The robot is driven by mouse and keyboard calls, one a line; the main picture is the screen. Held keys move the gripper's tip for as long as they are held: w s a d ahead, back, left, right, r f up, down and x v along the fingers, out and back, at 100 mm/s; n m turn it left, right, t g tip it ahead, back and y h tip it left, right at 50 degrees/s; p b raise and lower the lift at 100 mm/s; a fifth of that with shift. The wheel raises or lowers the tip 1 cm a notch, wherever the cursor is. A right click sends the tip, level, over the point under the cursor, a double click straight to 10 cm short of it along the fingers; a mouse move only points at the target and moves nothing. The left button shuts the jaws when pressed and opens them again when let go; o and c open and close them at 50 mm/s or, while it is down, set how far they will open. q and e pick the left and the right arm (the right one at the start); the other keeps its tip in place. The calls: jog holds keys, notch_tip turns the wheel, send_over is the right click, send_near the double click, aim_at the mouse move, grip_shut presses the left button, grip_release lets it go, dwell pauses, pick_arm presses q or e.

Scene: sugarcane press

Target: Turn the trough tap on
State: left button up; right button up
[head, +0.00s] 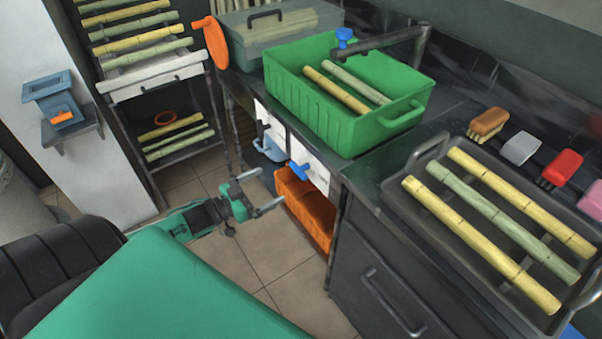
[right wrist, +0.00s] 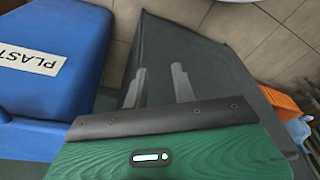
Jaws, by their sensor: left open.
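A dark faucet (head: 385,42) with a blue knob (head: 344,35) reaches over a green trough (head: 350,135) holding two cane sticks. A second blue tap handle (head: 298,171) sits on the white panel (head: 308,155) below the counter; I cannot tell which of the two is the trough tap. My left gripper (head: 270,188) is open and empty, left of this lower handle and apart from it. My right gripper (right wrist: 160,82) shows in the right wrist view with its fingers apart and nothing between them, in front of a dark grey surface.
An orange crate (head: 306,210) stands under the counter; a light-blue container (head: 270,149) is beside it. A dark tray (head: 425,215) with cane sits at right, near several brushes. A blue bin (right wrist: 50,55) is close to my right gripper. Tiled floor (head: 270,255) is clear.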

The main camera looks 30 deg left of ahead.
aim_at(295, 171)
pick_arm(q)
jog(key=x, duration=1)
jog(key=shift+w, duration=0.15)
jog(key=shift+w+d+b, duration=0.25)
jog(key=shift+w+b, duration=0.05)
jog(key=shift+w, duration=0.25)
pick_arm(e)
jog(key=shift+r, duration=0.75)
pick_arm(q)
jog(key=c, duration=0.9)
jog(key=shift+o, duration=0.2)
pick_arm(e)
jog(key=shift+f, duration=0.1)
